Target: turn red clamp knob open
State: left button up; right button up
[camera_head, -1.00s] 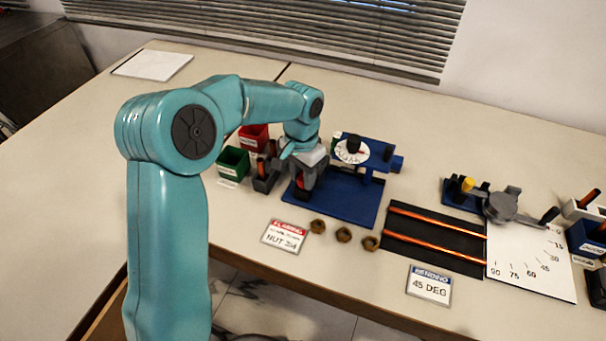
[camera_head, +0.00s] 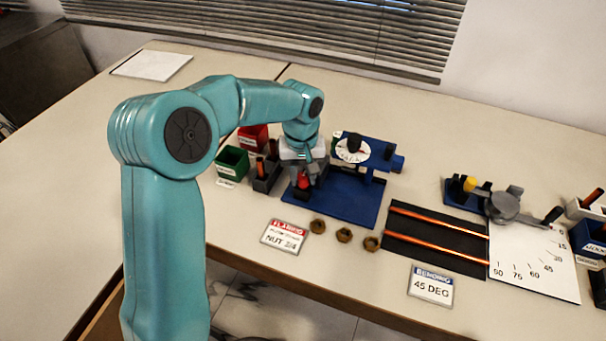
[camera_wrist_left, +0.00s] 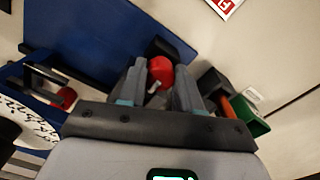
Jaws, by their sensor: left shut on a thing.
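The red clamp knob (camera_head: 303,181) stands at the left end of the blue rig base (camera_head: 352,205). In the left wrist view the red knob (camera_wrist_left: 161,71) sits between the two grey fingers, with a small light grey bar in front of it. My left gripper (camera_head: 306,178) reaches down over the knob from above; in the wrist view its fingers (camera_wrist_left: 160,88) are shut on the knob from both sides. A dark block lies just beyond the knob. My right gripper is in neither view.
A green bin (camera_head: 233,161), a red bin (camera_head: 253,138) and a dark holder (camera_head: 266,178) stand left of the rig. Several brass nuts (camera_head: 344,235) lie in front. Copper tubes (camera_head: 435,233) lie on a black mat to the right, beside a bender (camera_head: 503,205).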

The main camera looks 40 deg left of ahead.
aim_at(301, 177)
pick_arm(q)
jog(key=shift+w+r+n, duration=0.1)
jog(key=shift+r+n, duration=0.05)
jog(key=shift+n, duration=0.25)
jog(key=o, duration=0.8)
jog(key=shift+c, duration=0.2)
notch_tip(301, 177, up, 16)
jog(key=p, duration=0.2)
jog(key=shift+s+a+r, duration=0.15)
jog(key=shift+s, duration=0.1)
